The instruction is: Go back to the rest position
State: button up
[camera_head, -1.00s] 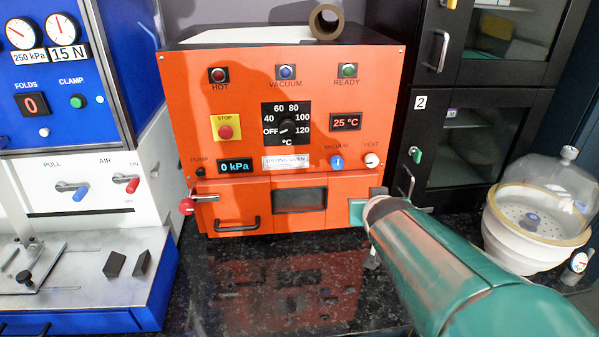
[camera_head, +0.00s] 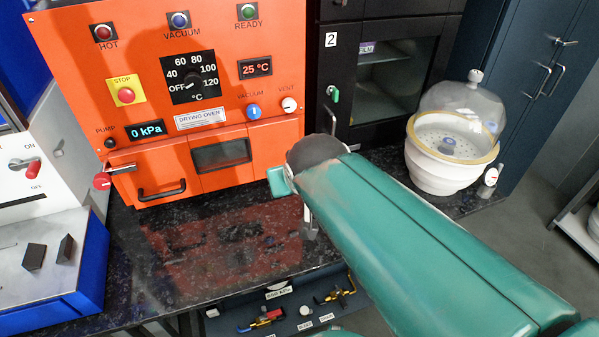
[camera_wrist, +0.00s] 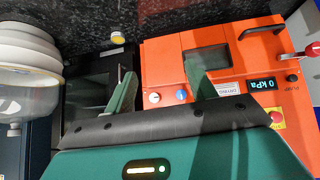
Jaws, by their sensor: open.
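My gripper (camera_wrist: 160,86) shows in the wrist view with its two green fingers spread apart and nothing between them. The orange drying oven (camera_wrist: 225,55) lies behind the fingers in that view, which is turned over. In the head view, my green arm reaches in from the lower right, and its end is in front of the lower right of the oven (camera_head: 215,110). One finger shows at the arm's left side and is empty; much of the gripper is hidden by the arm. I cannot tell the exact gap to the oven front.
A glass-domed white desiccator (camera_head: 440,165) stands right of my arm on the dark speckled counter (camera_head: 180,245). A black cabinet (camera_head: 333,70) stands behind. A blue and white machine (camera_head: 40,260) is at left. An open drawer of tools (camera_head: 290,312) shows below the counter edge.

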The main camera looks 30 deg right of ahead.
jog(key=shift+s+a, duration=0.15)
jog(key=shift+s, duration=0.55)
jog(key=shift+a, duration=0.1)
jog(key=s+a+n+g+y, duration=0.2)
jog(key=s+a, duration=0.3)
jog(key=a, duration=0.1)
jog(key=shift+s+a+y, duration=0.3)
jog(key=shift+a, duration=0.1)
jog(key=shift+c, duration=0.5)
dwell(0.6)
